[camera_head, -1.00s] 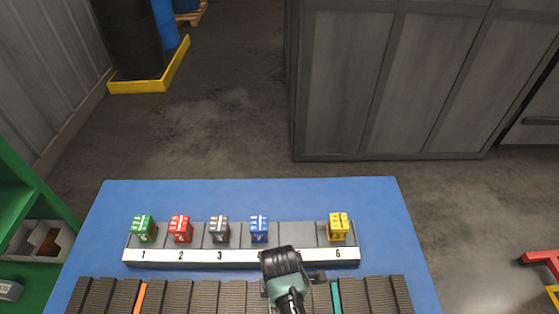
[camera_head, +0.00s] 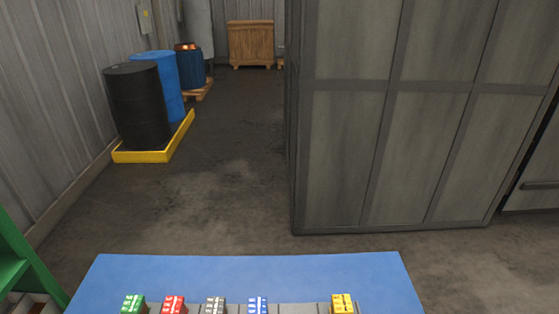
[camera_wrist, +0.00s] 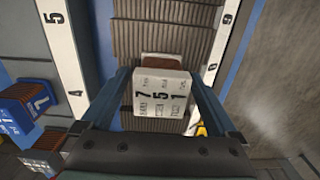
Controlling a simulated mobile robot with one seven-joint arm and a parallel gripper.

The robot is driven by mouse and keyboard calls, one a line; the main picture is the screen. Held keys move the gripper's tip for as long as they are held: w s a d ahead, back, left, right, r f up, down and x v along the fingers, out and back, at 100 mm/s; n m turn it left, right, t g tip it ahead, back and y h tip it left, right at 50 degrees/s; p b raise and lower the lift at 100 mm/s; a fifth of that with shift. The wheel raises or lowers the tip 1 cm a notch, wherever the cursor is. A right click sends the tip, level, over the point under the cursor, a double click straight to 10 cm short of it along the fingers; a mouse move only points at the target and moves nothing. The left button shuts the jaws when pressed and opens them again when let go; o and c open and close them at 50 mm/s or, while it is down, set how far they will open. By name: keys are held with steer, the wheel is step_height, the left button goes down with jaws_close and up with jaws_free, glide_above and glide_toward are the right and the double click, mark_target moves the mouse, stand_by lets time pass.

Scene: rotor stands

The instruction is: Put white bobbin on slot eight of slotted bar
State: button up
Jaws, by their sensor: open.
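The white bobbin (camera_wrist: 160,92), a block printed with black characters, shows in the wrist view between the two blue fingers of my gripper (camera_wrist: 160,74). The fingers are open, one on each side of it. It is on or just over the dark ribbed bar (camera_wrist: 160,40); I cannot tell whether it touches. A brown part shows behind its top edge. A white strip (camera_wrist: 213,66) along the ribbed bar's right side carries the numbers 9 and 8, and the bobbin is left of and below the 8. My gripper and the white bobbin are out of the head view.
Green (camera_head: 133,303), red (camera_head: 174,304), grey (camera_head: 214,305), blue (camera_head: 258,305) and yellow (camera_head: 343,303) blocks stand along the table's lower part in the head view. The blue table (camera_head: 230,275) is clear behind them. A tall grey cabinet (camera_head: 400,130) stands beyond.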

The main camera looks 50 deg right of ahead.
step_height(320, 180, up, 12)
steer(key=shift+f+b, duration=0.25)
steer(key=shift+b, duration=0.35)
steer(key=w+r+m+t+h, duration=0.3)
steer(key=w+r+t, duration=0.5)
steer(key=w+r, duration=0.9)
steer(key=w+a+r+m+t+h, duration=0.1)
steer(key=w+a+r+t, duration=0.2)
steer(key=r, duration=0.5)
steer(key=w+a+r+t, duration=0.2)
steer(key=a+r+t, duration=0.1)
steer(key=r, duration=0.4)
steer(key=a+r+m+t, duration=0.1)
steer(key=a+r+t, duration=0.2)
steer(key=r, duration=0.4)
steer(key=a+r+m+t, duration=0.1)
steer(key=a+r+t, duration=0.25)
steer(key=r, duration=0.45)
steer(key=s+a+r+m+t+y, duration=0.1)
steer(key=s+a+r+t, duration=0.2)
steer(key=s+r, duration=0.3)
steer(key=s+a+r+m+t+y, duration=0.1)
steer(key=s+a+r+t, duration=0.3)
steer(key=r, duration=0.6)
steer(key=shift+s+a+y, duration=0.55)
steer(key=shift+s+y, duration=0.25)
steer(key=shift+s, duration=0.35)
